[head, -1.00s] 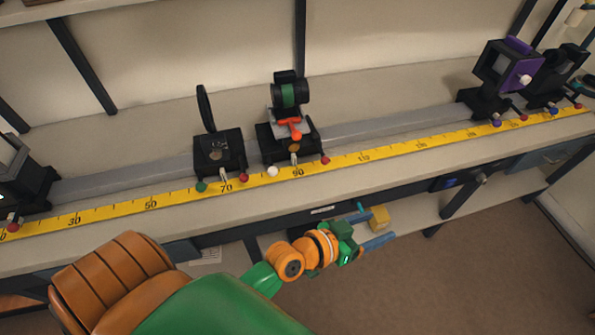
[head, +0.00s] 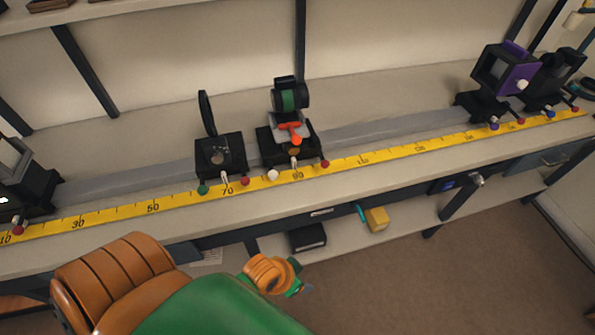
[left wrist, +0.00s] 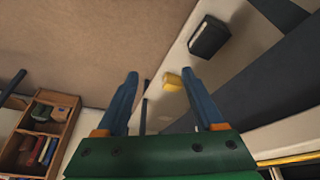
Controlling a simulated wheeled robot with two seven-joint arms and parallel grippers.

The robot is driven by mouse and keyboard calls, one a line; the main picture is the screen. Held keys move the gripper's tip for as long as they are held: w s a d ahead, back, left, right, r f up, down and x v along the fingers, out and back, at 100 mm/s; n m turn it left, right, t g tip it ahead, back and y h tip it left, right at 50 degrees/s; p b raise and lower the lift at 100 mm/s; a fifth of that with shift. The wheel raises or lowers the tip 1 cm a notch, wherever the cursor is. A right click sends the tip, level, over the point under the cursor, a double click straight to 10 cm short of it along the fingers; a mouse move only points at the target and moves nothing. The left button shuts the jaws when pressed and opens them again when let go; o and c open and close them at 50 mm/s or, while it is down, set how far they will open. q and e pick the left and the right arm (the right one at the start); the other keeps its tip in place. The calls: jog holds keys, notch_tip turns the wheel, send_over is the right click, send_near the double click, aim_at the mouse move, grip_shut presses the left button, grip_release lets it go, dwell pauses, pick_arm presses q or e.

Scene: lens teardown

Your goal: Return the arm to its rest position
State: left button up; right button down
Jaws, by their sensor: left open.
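My left arm (head: 215,308) comes in from the bottom left of the head view, its orange wrist part (head: 268,273) low in front of the bench. Only a little of the gripper's end shows there, beyond the wrist. In the left wrist view my left gripper (left wrist: 159,76) has its two blue fingers spread apart with nothing between them. It is clear of the bench, apart from everything on it. My right gripper is in neither view.
The bench (head: 400,155) carries a rail (head: 385,123) with several optical mounts and a yellow ruler (head: 330,167). A yellow block (head: 376,219) and a black box (head: 308,238) lie on the lower shelf. A wooden bookcase (left wrist: 42,135) stands on the floor. Open floor lies right of the arm.

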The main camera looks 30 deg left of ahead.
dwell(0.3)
pick_arm(q)
jog(key=s+a+f+g+y, duration=0.1)
jog(key=s+a+f+g, duration=0.2)
jog(key=s+f, duration=1.4)
jog(key=shift+a+f, duration=0.65)
jog(key=shift+a, duration=0.25)
jog(key=shift+s, duration=0.1)
